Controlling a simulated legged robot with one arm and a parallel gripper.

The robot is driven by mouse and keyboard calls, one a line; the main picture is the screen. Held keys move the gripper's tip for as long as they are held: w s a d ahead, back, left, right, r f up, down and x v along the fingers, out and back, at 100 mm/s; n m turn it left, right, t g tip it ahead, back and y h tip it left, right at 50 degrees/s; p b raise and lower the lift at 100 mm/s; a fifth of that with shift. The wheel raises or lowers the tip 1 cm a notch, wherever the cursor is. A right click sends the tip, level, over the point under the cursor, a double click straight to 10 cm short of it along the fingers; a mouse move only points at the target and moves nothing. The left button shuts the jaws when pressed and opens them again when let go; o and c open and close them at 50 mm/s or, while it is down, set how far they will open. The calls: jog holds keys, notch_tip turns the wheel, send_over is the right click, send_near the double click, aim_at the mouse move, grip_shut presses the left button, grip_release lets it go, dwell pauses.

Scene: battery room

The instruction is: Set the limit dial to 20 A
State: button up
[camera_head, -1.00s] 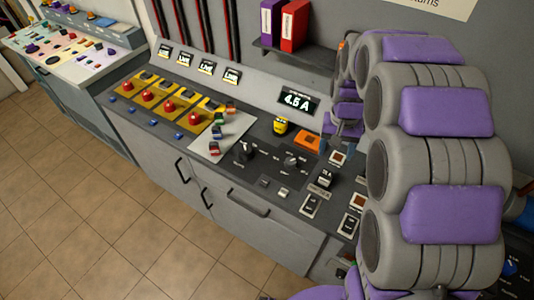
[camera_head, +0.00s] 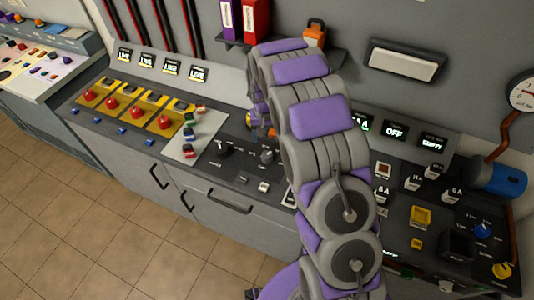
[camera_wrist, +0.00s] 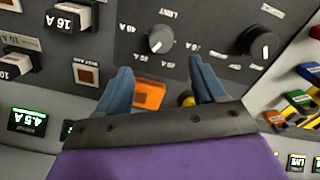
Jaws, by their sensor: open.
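The limit dial (camera_wrist: 160,40) is a round dark knob with a pale pointer mark, seen upside down in the wrist view beside the word LIMIT and a 40 A mark. Its pointer's exact setting is too small to read. In the head view it is the right one of two black knobs (camera_head: 266,156). My gripper (camera_wrist: 158,65) is open and empty, its two blue fingers apart above the panel. The dial shows just beyond the gap between the fingertips, with no visible contact. In the head view my arm hides most of the gripper.
A second, larger black knob (camera_wrist: 258,42) is right of the dial in the wrist view. An orange block (camera_wrist: 148,94) and a yellow object (camera_wrist: 187,99) lie between the fingers. A display (camera_wrist: 30,122) reads 4.5 A. Red buttons (camera_head: 112,103) and coloured pieces (camera_head: 188,133) crowd the panel.

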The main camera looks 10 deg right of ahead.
aim_at(267, 155)
notch_tip(267, 155, down, 10)
jog(key=shift+d+f+b, duration=0.15)
jog(key=shift+f+b, duration=0.05)
jog(key=shift+b, duration=0.4)
jog(key=shift+s+a, duration=0.1)
jog(key=shift+a, duration=0.2)
jog(key=shift+c, duration=0.2)
jog(key=shift+c, duration=0.8)
jog(key=shift+d, duration=0.15)
jog(key=c, duration=0.9)
jog(key=shift+o, duration=0.2)
